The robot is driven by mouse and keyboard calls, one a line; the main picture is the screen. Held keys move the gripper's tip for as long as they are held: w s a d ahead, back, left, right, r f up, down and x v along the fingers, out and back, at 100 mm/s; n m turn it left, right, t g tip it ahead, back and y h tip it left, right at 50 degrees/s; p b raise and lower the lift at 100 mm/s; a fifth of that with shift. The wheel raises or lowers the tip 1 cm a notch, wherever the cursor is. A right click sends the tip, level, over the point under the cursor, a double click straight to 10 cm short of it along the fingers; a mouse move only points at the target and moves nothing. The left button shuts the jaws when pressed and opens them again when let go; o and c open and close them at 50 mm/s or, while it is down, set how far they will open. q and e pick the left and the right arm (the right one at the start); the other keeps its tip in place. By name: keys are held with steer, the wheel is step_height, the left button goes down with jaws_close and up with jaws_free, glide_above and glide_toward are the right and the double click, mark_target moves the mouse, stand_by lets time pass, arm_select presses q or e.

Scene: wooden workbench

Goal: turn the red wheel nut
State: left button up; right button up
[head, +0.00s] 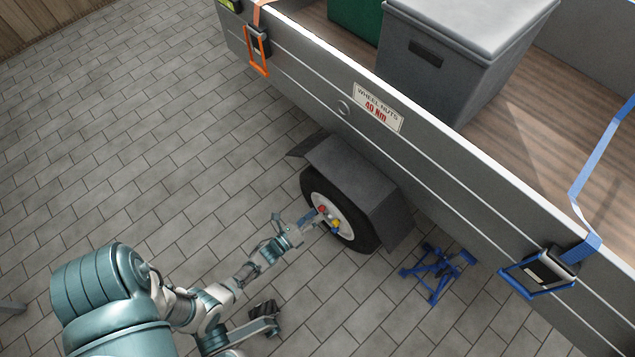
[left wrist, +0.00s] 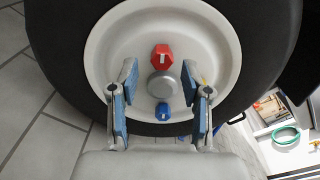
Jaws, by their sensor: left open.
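The red wheel nut (left wrist: 161,57) is a hexagonal nut with a light mark, set above the silver centre cap (left wrist: 160,84) on the pale rim (left wrist: 103,45). It also shows in the head view (head: 322,209). A blue nut (left wrist: 163,112) sits below the cap. A yellow nut (head: 336,223) shows in the head view. My left gripper (left wrist: 160,76) is open before the wheel, its blue-padded fingers either side of the cap. The red nut lies slightly above the fingertips in the picture, and nothing is between the pads.
The black tyre (head: 366,240) sits under a grey mudguard (head: 350,170) on the trailer side (head: 455,175). A blue stand (head: 436,272) is on the floor right of the wheel. Paved floor (head: 190,130) left of the wheel is clear.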

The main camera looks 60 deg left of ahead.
arm_select(q)
steer(key=v, duration=0.6)
steer(key=shift+f, duration=0.15)
